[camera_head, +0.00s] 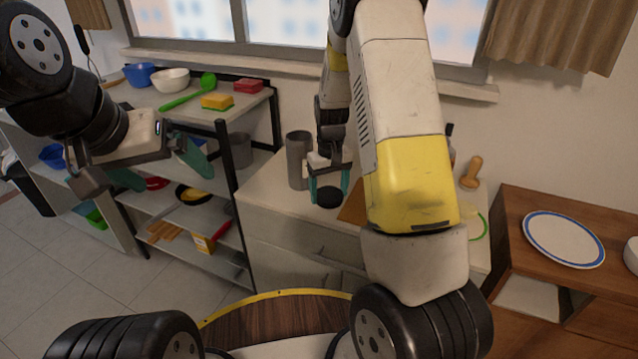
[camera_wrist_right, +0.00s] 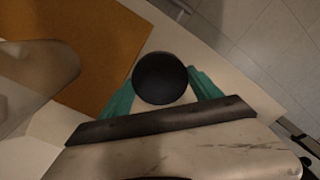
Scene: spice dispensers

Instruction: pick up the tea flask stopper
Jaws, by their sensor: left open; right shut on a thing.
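The tea flask stopper is a round black piece (camera_head: 329,198). It also shows in the right wrist view (camera_wrist_right: 160,78), between the teal fingertips. My right gripper (camera_head: 329,184) is shut on it, over the white counter; any gap below it is hard to judge. A grey cylinder (camera_head: 297,160), which may be the tea flask, stands upright just left of my right gripper. My left gripper (camera_head: 161,169) is open and empty, in front of the shelf rack at the left.
A brown board (camera_head: 352,206) lies on the white counter (camera_head: 262,197), partly hidden by my right arm. A wooden-coloured pestle-like item (camera_head: 471,173) stands further right. A blue-rimmed plate (camera_head: 563,239) lies on the wooden cabinet. The rack (camera_head: 228,150) holds bowls and sponges.

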